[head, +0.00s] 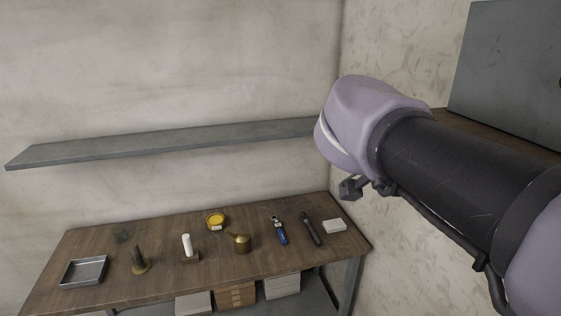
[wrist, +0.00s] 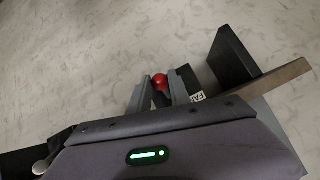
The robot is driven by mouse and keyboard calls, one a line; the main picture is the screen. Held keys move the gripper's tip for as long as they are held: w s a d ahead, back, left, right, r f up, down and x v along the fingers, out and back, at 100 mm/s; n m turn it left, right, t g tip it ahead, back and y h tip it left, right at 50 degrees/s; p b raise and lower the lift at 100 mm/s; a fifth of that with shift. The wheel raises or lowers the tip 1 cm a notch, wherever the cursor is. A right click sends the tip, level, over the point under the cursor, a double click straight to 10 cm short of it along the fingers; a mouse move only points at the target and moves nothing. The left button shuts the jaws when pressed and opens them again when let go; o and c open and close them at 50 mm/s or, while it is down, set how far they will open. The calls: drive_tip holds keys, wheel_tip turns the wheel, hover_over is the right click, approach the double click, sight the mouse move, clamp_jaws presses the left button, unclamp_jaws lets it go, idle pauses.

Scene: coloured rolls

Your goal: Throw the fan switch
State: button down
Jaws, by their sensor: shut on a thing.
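In the wrist view, a red ball knob (wrist: 160,81) shows between the two grey fingertips of my gripper (wrist: 159,86), which is shut on it. A dark switch box (wrist: 188,80) is just right of the fingers. A white label (wrist: 198,97) beside it shows letters that look like "FA", partly cut off. The knob's lever and the lower part of the switch are hidden behind the fingers and my wrist. In the head view my arm covers the gripper and the switch.
A black upright panel (wrist: 234,52) and a brown board edge (wrist: 284,80) lie right of the switch. In the head view, a grey cabinet (head: 510,75) stands at the right. A workbench (head: 85,245) holds several small tools below an empty grey shelf (head: 170,142).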

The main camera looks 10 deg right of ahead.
idle(0.3)
drive_tip(key=c, duration=1.2)
unclamp_jaws()
drive_tip(key=p+v, duration=1.2)
drive_tip(key=v, duration=0.5)
drive_tip(key=shift+a+p, duration=0.25)
drive_tip(key=shift+p, duration=0.05)
